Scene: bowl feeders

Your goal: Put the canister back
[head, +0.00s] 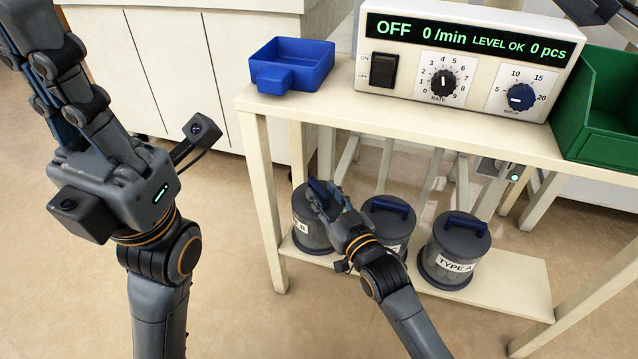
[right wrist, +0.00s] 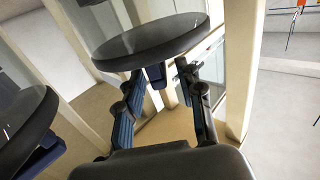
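Three dark grey canisters with blue lid handles stand on the low shelf: a left canister (head: 306,236) with a partly hidden label, a middle canister (head: 393,222), and one labelled TYPE A (head: 455,250). My right gripper (head: 326,198) is at the left canister's lid. In the right wrist view a dark round lid (right wrist: 150,42) is ahead, its blue handle (right wrist: 155,76) between my right fingers (right wrist: 157,85), with gaps seeming to show on both sides. My left gripper (head: 35,45) is raised at the upper left, away from the canisters, its tips near the picture edge.
On the bench top (head: 290,108) stand a blue tray (head: 292,64), a feeder control box (head: 465,50) reading OFF, 0/min, LEVEL OK, 0 pcs, and a green bin (head: 600,110). The low shelf (head: 520,285) is bare right of TYPE A. Table legs flank the canisters.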

